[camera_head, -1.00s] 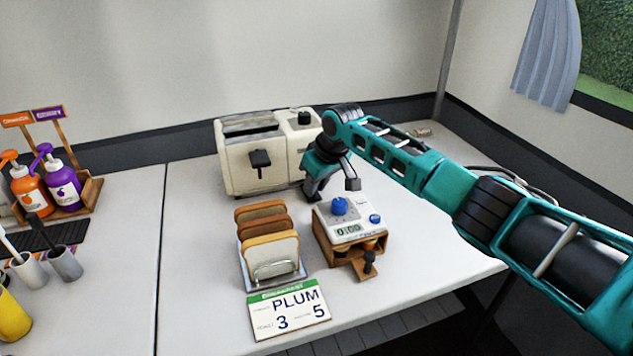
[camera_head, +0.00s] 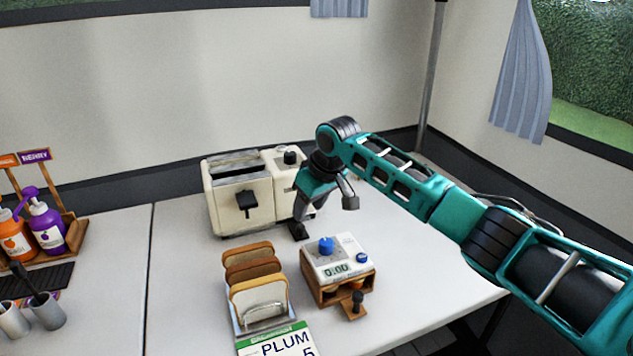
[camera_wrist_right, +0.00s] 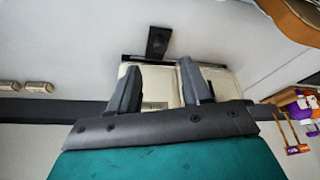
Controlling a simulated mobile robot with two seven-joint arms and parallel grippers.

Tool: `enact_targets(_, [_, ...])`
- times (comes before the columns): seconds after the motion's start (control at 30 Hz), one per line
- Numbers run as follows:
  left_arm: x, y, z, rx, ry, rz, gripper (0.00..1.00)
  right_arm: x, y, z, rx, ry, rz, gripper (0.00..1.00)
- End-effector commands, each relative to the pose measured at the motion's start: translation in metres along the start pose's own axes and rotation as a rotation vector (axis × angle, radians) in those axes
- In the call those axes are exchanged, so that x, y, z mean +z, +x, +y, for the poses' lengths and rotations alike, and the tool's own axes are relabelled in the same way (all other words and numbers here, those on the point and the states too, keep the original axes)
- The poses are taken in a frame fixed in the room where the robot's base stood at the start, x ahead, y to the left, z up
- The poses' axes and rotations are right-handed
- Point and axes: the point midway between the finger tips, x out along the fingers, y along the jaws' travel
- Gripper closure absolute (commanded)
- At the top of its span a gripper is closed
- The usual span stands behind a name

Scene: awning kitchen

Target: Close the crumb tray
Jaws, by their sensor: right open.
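The cream toaster (camera_head: 236,200) stands on the white table against the back wall. A dark piece, apparently the crumb tray's handle (camera_head: 298,231), shows low at its right front, partly covered by my gripper. In the right wrist view the dark tray edge and handle (camera_wrist_right: 157,42) stick out from the toaster's base (camera_wrist_right: 160,88). My right gripper (camera_head: 301,213) is in front of the toaster's right end, pointing down. In the wrist view its two fingers (camera_wrist_right: 158,80) are apart with nothing between them, in front of the toaster. Whether it touches the handle cannot be told. My left gripper is out of view.
A timer on a wooden stand (camera_head: 338,272) and a toast rack with bread slices (camera_head: 259,287) stand in front of the toaster. A sign card (camera_head: 280,341) lies before the rack. Sauce bottles (camera_head: 47,226) stand at the left.

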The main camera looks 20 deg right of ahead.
Motion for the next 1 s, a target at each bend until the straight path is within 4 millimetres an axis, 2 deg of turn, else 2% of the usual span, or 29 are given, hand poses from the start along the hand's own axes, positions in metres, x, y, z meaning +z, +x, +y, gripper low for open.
enact_targets(0.03, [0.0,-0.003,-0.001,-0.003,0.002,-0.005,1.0,-0.001,-0.015,0.001,0.001,-0.002,0.004,0.52])
enact_targets(0.1, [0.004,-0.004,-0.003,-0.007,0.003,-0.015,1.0,-0.001,-0.029,0.0,0.001,-0.001,0.003,0.52])
enact_targets(0.33, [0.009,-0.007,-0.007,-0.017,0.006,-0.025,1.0,-0.001,-0.059,0.0,0.001,-0.001,0.001,0.52])
enact_targets(0.5, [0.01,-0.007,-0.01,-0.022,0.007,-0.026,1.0,0.0,-0.065,0.0,0.001,0.0,0.001,0.52])
enact_targets(1.0, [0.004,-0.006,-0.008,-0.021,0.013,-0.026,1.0,-0.002,-0.063,0.0,0.005,-0.008,0.019,0.52])
